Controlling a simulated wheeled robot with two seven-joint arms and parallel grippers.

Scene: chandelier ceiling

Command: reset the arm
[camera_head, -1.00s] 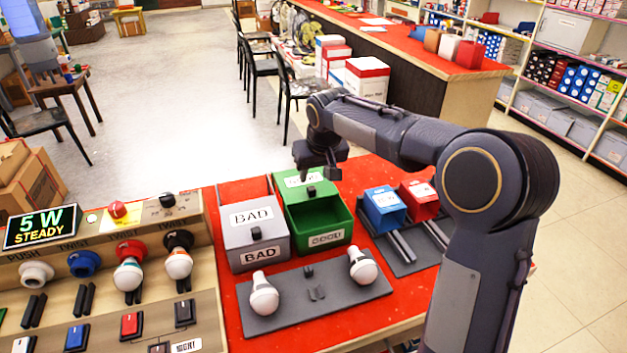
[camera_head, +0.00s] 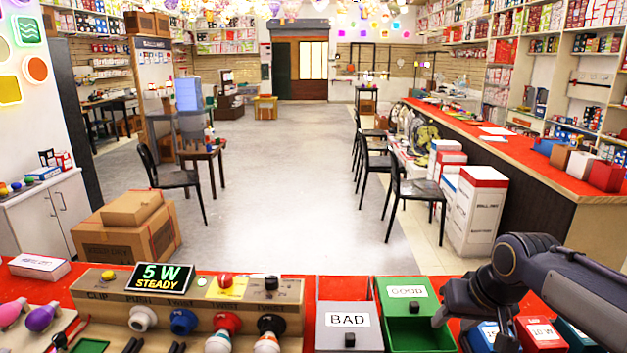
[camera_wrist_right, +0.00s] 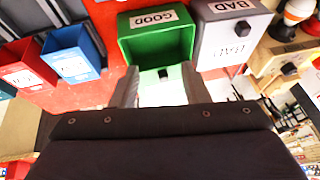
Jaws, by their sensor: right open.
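My right arm comes in from the lower right in the head view. Its gripper (camera_head: 447,306) is over the right side of the green GOOD bin (camera_head: 408,290). In the right wrist view the two fingers of this gripper (camera_wrist_right: 160,88) stand apart with nothing between them. Beyond them are the open green bin and the grey BAD bin (camera_head: 347,320). My left gripper does not show.
A test panel (camera_head: 205,295) with bulb sockets and a "5 W STEADY" display (camera_head: 159,276) stands left of the bins. Blue (camera_wrist_right: 72,55) and red (camera_wrist_right: 25,68) boxes are beside the green bin. Open floor (camera_head: 285,190) lies beyond the red table.

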